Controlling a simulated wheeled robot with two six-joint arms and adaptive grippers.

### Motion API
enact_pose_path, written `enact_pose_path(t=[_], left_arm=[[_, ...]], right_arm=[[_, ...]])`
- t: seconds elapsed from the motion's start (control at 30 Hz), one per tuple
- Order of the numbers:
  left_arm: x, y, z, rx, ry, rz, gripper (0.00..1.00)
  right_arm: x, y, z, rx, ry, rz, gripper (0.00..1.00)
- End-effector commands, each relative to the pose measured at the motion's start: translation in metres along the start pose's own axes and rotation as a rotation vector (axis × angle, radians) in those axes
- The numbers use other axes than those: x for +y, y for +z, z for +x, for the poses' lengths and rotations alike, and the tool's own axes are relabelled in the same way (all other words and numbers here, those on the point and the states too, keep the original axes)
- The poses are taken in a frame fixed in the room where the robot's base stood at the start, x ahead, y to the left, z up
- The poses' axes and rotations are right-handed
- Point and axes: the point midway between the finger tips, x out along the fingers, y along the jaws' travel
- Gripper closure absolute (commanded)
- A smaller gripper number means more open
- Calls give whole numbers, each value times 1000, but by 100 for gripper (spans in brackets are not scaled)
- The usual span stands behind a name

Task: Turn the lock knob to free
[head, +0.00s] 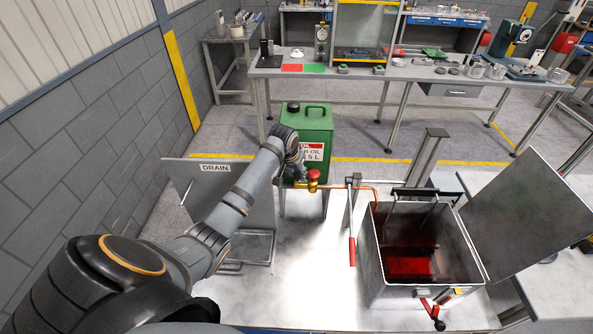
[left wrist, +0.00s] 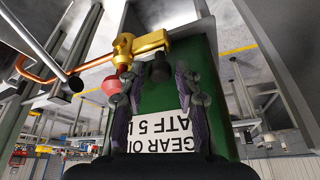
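My left gripper (head: 297,168) is beside the brass valve (head: 313,185), in front of the green oil can (head: 312,133). In the left wrist view the gripper (left wrist: 156,78) is open, its two fingers apart. A dark, knob-like piece (left wrist: 159,69) sits at the end of the brass fitting (left wrist: 152,42), between the fingertips; contact cannot be told. A red knob (left wrist: 112,86) on the valve is close to one finger; it also shows in the head view (head: 314,173). Which of these is the lock knob is not marked. My right gripper is not in view.
A copper pipe (head: 362,188) runs from the valve to an open metal box (head: 372,250) with red liquid inside. A red-handled lever (head: 352,250) stands beside it. A DRAIN plate (head: 215,168) stands left. A workbench (head: 420,75) is behind.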

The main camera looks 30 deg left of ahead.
Motion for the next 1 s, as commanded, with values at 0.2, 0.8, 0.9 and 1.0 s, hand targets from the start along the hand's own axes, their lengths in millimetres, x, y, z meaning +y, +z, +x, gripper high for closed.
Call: enact_pose_path(t=[0.2, 0.8, 0.9, 1.0], left_arm=[[0, 0, 0, 0, 0, 0, 68], [-1, 0, 0, -1, 19, 49, 100], [-2, 0, 0, -1, 40, 98, 100], [-3, 0, 0, -1, 66, 164, 100]], right_arm=[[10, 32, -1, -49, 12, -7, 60], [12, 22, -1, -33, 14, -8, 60], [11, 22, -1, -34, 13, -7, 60], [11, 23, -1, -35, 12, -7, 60]])
